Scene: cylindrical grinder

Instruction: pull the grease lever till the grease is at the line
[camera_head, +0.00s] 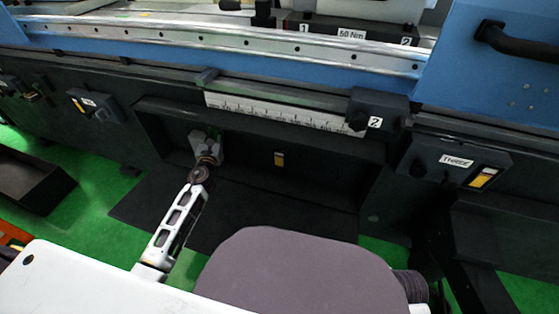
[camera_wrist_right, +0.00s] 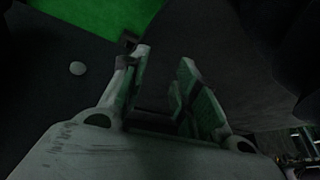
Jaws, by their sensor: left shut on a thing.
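In the head view, the grease lever (camera_head: 208,158) comes out of a grey mount (camera_head: 198,138) in the dark recess of the machine's base. My left gripper (camera_head: 199,175), a white slotted one, reaches up from the bottom and is shut on the lever's end. Its fingers hide part of the lever.
A box labelled THREE (camera_head: 456,161) with a yellow-and-white strip juts out at the right. A scale (camera_head: 280,112) and a knob block marked 2 (camera_head: 375,122) sit above the recess. A dark tray (camera_head: 35,180) stands at the left. Green floor (camera_head: 98,215) shows below.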

